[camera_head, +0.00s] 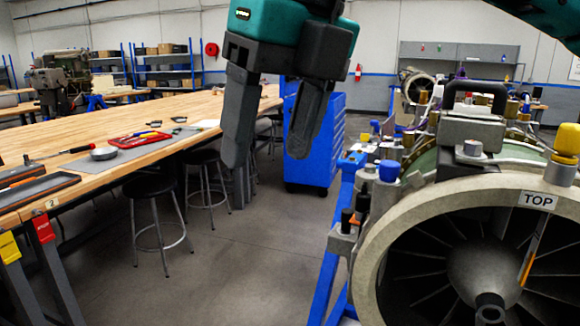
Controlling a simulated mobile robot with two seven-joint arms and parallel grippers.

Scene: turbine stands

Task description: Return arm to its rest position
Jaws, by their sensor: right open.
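My right gripper (268,155) hangs down from the top middle of the head view. Its two dark grey fingers are apart with nothing between them. The teal and black wrist above it runs out of the top edge. A piece of teal arm shows at the top right corner. My left gripper is not in view.
A turbine (440,215) marked TOP stands at the right on a blue stand (333,240). A long wooden workbench (165,150) with tools and stools (155,188) fills the left. A blue cabinet (316,140) stands behind. The grey floor (230,270) between is clear.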

